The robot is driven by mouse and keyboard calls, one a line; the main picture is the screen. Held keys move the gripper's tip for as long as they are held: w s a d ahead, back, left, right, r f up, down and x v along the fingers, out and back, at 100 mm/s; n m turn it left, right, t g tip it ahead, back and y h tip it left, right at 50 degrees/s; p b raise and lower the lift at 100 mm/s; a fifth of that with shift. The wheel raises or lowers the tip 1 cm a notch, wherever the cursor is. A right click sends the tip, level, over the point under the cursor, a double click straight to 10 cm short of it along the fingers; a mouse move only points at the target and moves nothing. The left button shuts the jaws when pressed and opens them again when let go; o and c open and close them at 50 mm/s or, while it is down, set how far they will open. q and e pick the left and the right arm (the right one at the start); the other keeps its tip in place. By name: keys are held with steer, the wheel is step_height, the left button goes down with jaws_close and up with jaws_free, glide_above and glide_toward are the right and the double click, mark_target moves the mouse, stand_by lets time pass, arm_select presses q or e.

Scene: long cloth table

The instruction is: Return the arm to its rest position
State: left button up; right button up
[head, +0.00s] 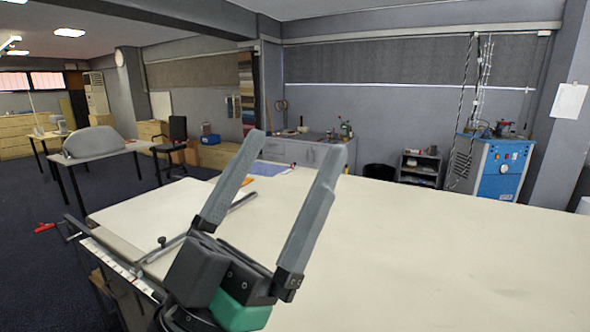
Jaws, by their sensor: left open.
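My left gripper (294,144) rises from the lower middle of the head view. Its two long grey fingers point up and stand well apart, with nothing between them. It is in front of the long pale cloth table (430,255), above its near left part. How high it is over the cloth I cannot tell. My right gripper does not show.
The table's right and middle part is bare. A thin rod (170,246) lies on its left part, partly hidden behind my gripper. A blue sheet (270,168) lies at the far edge. A blue machine (492,168) stands beyond the table at the right.

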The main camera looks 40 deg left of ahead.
arm_select(q)
step_height(320, 180, up, 36)
steer(key=d+h+p, duration=0.2)
steer(key=h+p, duration=0.1)
steer(key=p, duration=3.2)
steer(key=shift+s+r+m+p, duration=0.15)
steer(key=shift+s+m+p, duration=0.05)
steer(key=shift+m+p, duration=0.2)
